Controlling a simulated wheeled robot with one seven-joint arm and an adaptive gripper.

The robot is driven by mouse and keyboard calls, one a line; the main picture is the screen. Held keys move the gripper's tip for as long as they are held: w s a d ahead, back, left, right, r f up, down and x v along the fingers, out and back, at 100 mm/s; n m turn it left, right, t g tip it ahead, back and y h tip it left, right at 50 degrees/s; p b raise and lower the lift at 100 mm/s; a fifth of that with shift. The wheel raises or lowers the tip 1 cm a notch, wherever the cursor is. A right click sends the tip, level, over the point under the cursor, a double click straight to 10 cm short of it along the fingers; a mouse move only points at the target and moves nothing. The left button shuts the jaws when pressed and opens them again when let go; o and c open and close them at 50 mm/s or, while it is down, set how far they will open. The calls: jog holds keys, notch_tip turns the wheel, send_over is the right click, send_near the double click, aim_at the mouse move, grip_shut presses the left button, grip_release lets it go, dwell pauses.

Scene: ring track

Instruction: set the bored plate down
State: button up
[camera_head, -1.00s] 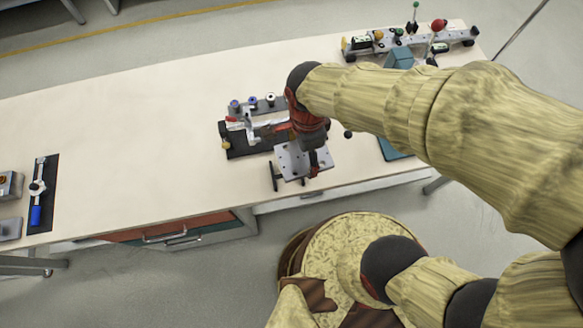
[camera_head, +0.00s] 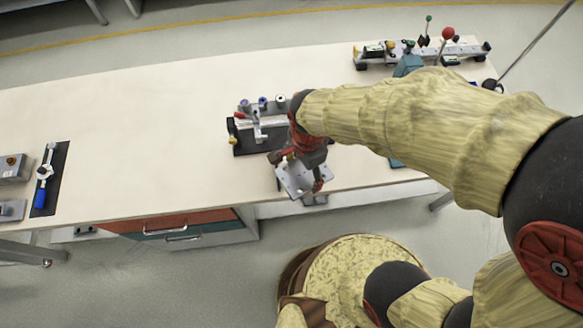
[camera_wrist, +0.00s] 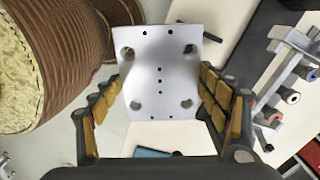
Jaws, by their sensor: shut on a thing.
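The bored plate (camera_wrist: 160,72) is a flat light-grey metal plate with large corner holes and a row of small holes. In the wrist view it sits between the padded fingers of my gripper (camera_wrist: 160,103), which is shut on it. In the head view the plate (camera_head: 297,181) shows below my gripper (camera_head: 303,172) near the front edge of the bench (camera_head: 150,120). It looks tilted, and I cannot tell whether it touches anything underneath. My wrist hides part of it.
A black-based fixture (camera_head: 250,143) with a light clamp and several rollers stands just behind and left of the plate. A long rail of parts (camera_head: 420,50) lies at the back right. A blue-handled tool (camera_head: 41,190) lies on a dark mat at far left. The bench's left middle is clear.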

jog(key=w+a+f, duration=0.1)
jog(key=f, duration=0.1)
jog(key=w+a+f+b, duration=0.1)
jog(key=w+f, duration=0.1)
jog(key=w+a+f+b, duration=0.1)
jog(key=a+f, duration=0.1)
jog(key=shift+w+f, duration=0.2)
jog(key=shift+w, duration=0.2)
jog(key=shift+w+f+b, duration=0.1)
jog(key=shift+f+b, duration=0.35)
jog(key=shift+f, duration=1.05)
jog(key=shift+f, duration=0.2)
jog(key=o, duration=1.9)
jog(key=shift+c, duration=0.2)
notch_tip(320, 180, up, 12)
jog(key=p, duration=0.3)
jog(key=d+r+n+t, duration=0.2)
jog(key=d+r+n, duration=0.2)
jog(key=d+r, duration=0.65)
jog(key=s+d+r+n+t, duration=0.3)
jog(key=s+d+r+n, duration=0.3)
jog(key=d+r, duration=0.4)
jog(key=shift+s+d+n+t, duration=0.35)
jog(key=shift+s+d, duration=0.5)
jog(key=shift+d, duration=0.35)
